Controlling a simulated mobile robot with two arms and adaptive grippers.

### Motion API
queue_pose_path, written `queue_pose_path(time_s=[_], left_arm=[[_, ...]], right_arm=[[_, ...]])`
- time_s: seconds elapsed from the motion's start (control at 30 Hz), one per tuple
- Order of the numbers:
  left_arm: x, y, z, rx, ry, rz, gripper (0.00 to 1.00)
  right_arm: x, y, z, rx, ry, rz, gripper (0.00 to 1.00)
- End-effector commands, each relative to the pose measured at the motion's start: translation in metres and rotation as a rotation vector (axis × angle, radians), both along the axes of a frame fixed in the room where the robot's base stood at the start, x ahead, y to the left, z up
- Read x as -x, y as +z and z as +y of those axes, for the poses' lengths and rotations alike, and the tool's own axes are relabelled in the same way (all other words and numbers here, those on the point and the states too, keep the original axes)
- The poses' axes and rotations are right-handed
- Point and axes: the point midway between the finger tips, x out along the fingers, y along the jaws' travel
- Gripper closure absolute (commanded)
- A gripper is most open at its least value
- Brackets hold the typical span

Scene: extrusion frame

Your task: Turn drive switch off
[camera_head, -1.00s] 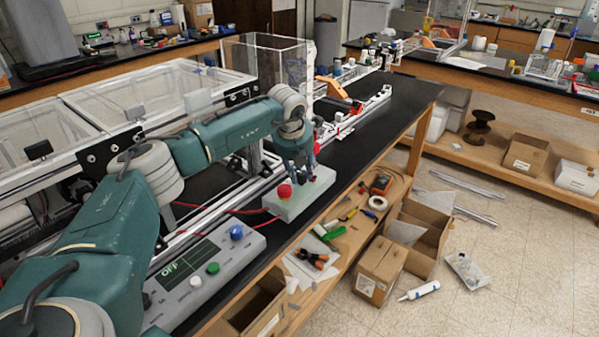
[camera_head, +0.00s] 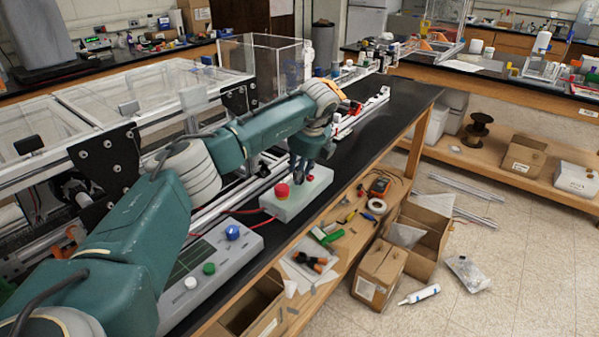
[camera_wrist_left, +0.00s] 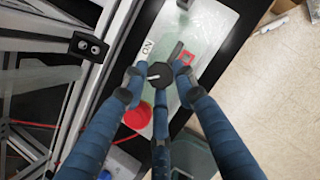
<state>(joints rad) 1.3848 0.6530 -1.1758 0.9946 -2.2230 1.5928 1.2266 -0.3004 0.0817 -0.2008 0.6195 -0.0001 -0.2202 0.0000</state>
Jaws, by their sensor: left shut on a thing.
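My right gripper is not in view.
A grey control panel (camera_head: 232,252) with blue, green and white buttons is in front of the box; my arm hides much of its screen. Rails and an aluminium frame (camera_head: 122,110) stand on the left. Tools and a tape roll (camera_head: 377,206) lie on the shelf below.

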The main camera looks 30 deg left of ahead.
Motion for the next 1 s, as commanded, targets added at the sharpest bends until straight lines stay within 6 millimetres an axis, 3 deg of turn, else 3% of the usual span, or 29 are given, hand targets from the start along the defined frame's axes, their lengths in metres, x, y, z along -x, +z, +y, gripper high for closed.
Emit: queue_pose_path(time_s=[0.5,0.53,0.6,1.0], left_arm=[[-0.0010,0.0025,0.0007,-0.002,0.018,-0.004,0.98],[-0.0009,0.0025,0.0008,-0.002,0.018,-0.004,0.66],[-0.0007,0.0023,0.0007,-0.001,0.018,-0.003,0.56],[0.0012,0.0095,-0.0028,0.000,0.015,-0.001,0.56]], right_arm=[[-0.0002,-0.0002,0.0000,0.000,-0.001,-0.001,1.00],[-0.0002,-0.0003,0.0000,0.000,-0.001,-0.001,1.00],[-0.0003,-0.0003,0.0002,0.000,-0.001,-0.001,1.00],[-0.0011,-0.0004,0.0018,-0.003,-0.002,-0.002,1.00]])
